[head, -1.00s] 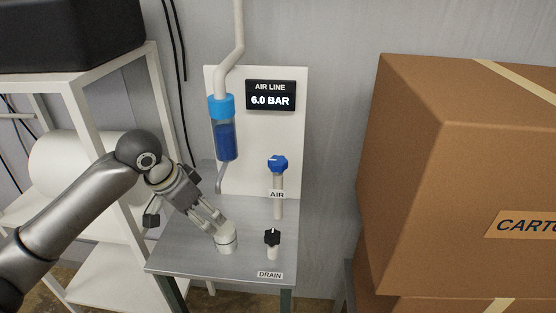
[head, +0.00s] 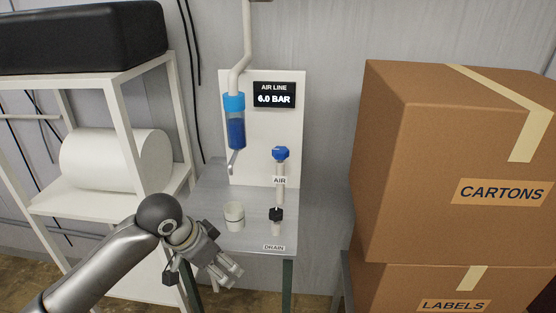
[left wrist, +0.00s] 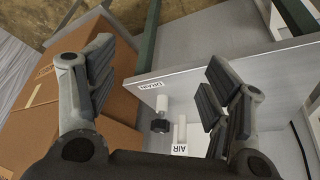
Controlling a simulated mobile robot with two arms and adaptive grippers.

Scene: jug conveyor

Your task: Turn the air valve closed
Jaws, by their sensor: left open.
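The air valve has a blue knob (head: 280,153) on a pale post, with an AIR label (head: 279,181) below it, at the back of the small grey table (head: 210,185). The AIR label (left wrist: 180,149) also shows in the left wrist view, but I cannot make out the blue knob there. My left gripper (head: 232,272) is open and empty, in front of the table's front edge, below and left of the valve. Its two spread fingers (left wrist: 160,95) frame the table's edge in the left wrist view. My right gripper is in neither view.
A black DRAIN knob (head: 276,215) stands in front of the air valve. A white cup (head: 234,216) is to its left. The display (head: 274,95) reads 6.0 BAR beside a blue filter bowl (head: 236,130). Large cartons (head: 440,165) crowd the right; a white shelf (head: 85,205) stands left.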

